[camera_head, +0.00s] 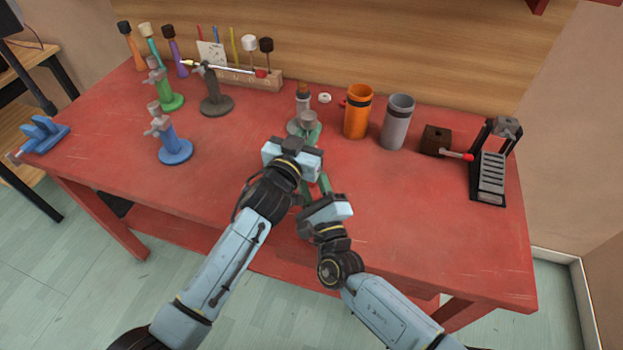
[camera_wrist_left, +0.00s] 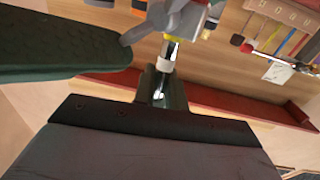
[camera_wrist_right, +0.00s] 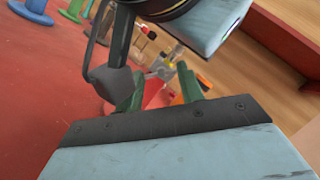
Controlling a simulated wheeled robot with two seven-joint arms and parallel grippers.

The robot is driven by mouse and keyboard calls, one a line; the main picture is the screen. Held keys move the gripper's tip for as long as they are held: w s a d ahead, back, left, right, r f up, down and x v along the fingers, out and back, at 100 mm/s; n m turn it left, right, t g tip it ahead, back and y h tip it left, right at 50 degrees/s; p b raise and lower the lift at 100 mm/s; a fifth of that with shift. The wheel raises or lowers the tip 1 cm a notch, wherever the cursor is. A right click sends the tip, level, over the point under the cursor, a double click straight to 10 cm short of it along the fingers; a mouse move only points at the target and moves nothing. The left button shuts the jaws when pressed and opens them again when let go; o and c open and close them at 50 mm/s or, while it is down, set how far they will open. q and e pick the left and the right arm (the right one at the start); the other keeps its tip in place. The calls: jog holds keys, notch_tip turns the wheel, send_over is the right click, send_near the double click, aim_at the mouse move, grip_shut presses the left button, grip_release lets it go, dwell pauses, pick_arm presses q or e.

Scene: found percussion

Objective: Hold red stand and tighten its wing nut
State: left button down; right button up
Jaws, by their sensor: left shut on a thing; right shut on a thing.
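The red stand (camera_wrist_right: 154,97) shows in the right wrist view as a patch of red between the green fingers of my right gripper (camera_wrist_right: 160,85), which is shut on it. In the left wrist view a grey winged piece, seemingly the wing nut (camera_wrist_left: 143,29), is at the green fingers. My left gripper appears shut on it, but the exact contact is partly hidden. Both grippers are close together, left beyond right.
A green stand (camera_head: 168,98), a blue stand (camera_head: 175,150) and a dark stand (camera_head: 216,104) are on the left. An orange cup (camera_head: 357,112) and a grey cup (camera_head: 397,122) stand right of the grippers. A black slatted device (camera_head: 489,178) is at right. The front right table is clear.

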jog(key=shift+m+t, duration=0.4)
jog(key=shift+m, duration=0.6)
jog(key=o, duration=1)
jog(key=v, duration=1.2)
jog(key=shift+s+a, duration=0.1)
jog(key=shift+a, duration=0.1)
